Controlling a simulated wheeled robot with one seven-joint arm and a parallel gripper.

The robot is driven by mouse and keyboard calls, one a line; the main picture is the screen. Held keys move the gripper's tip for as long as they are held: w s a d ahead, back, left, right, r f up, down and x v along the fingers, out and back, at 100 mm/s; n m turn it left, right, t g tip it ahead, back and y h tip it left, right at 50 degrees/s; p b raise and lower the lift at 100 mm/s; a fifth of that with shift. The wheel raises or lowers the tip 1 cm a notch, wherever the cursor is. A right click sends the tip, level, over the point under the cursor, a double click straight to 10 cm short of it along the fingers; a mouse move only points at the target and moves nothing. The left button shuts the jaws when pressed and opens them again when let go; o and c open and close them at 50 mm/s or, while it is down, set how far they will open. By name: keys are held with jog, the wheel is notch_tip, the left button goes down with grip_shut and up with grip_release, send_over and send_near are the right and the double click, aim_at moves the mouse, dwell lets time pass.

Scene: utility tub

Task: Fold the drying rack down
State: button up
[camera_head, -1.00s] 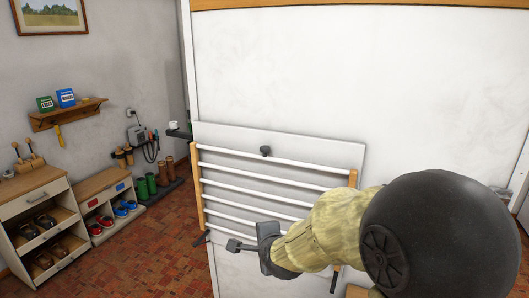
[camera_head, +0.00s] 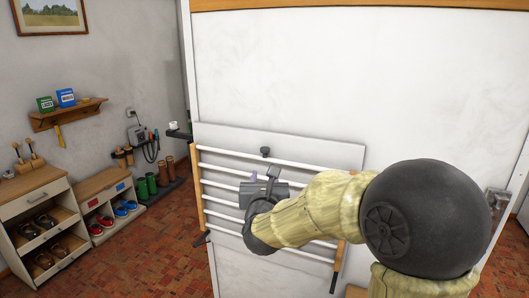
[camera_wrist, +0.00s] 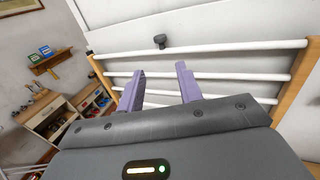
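The drying rack (camera_head: 230,172) has white rails between two wooden side posts. It stands upright, close against a white panel (camera_head: 340,152) on the wall. A black knob (camera_head: 265,151) sits above its top rail, and it also shows in the wrist view (camera_wrist: 160,41). My gripper (camera_head: 263,173) is in front of the rack's upper rails, below the knob. In the wrist view its two purple fingers (camera_wrist: 160,72) are apart with nothing between them but the view of the rails. I cannot tell whether the fingers touch a rail. My arm hides the rack's lower right part.
A low shoe cabinet (camera_head: 40,196) and a bench with shoes (camera_head: 105,185) stand at the left. A wooden wall shelf (camera_head: 68,116) holds small boxes. Boots (camera_head: 152,184) stand beside the wall. The tiled floor (camera_head: 160,250) left of the rack is clear.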

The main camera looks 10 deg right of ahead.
aim_at(265, 151)
jog(key=shift+w, duration=0.1)
jog(key=w+d+p, duration=0.1)
jog(key=w+p, duration=0.1)
jog(key=w, duration=0.3)
jog(key=w+d+p, duration=0.1)
jog(key=w+p, duration=0.2)
jog(key=w, duration=0.2)
jog(key=w+d+p, duration=0.1)
jog(key=w+p, duration=0.2)
jog(key=w, duration=0.3)
jog(key=shift+d+r, duration=0.1)
jog(key=shift+w+p, duration=0.35)
jog(key=shift+w, duration=0.1)
jog(key=shift+d, duration=0.1)
grip_shut()
